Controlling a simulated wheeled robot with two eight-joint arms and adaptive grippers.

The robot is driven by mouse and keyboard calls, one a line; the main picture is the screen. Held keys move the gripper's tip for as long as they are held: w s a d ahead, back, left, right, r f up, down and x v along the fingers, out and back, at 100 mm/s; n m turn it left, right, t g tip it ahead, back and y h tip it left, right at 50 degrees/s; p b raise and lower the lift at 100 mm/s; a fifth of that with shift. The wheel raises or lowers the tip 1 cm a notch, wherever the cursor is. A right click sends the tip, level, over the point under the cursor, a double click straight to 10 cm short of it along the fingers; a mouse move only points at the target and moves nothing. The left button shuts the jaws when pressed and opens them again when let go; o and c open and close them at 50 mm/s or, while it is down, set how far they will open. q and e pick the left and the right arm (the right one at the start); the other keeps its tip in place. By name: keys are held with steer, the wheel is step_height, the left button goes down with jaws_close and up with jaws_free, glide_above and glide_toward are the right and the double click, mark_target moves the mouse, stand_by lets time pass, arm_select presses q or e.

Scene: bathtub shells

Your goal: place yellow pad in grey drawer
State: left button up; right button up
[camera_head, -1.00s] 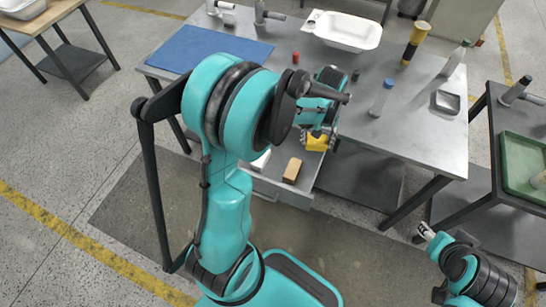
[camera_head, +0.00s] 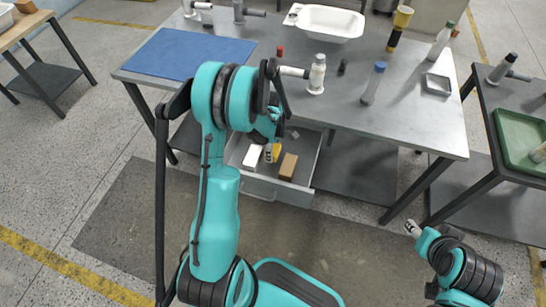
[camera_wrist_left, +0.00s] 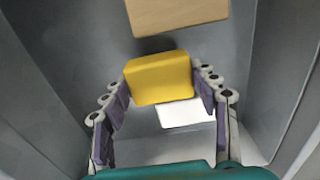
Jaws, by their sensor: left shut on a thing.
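The grey drawer (camera_head: 264,186) is pulled out under the metal table. My left gripper (camera_wrist_left: 164,108) is shut on the yellow pad (camera_wrist_left: 160,80), with a finger on each side of it. In the head view the yellow pad (camera_head: 272,153) shows inside the drawer outline, partly covered by my left arm. The drawer's grey wall (camera_wrist_left: 48,60) shows beside the pad in the wrist view. Whether the pad touches the drawer floor, I cannot tell. My right gripper (camera_head: 413,229) is away at the lower right, too small to read.
A white block (camera_head: 252,157) and a tan block (camera_head: 288,166) are in the drawer on either side of the pad. The table (camera_head: 420,117) above holds a blue mat (camera_head: 180,52), a white basin (camera_head: 330,22) and several bottles. A green tray (camera_head: 522,140) is at right.

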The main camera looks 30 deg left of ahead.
arm_select(q)
step_height(320, 180, down, 4)
steer(key=shift+r+b, duration=0.25)
steer(key=shift+b, duration=0.5)
steer(key=o, duration=0.9)
steer(key=shift+f, duration=0.1)
steer(key=shift+o, duration=0.2)
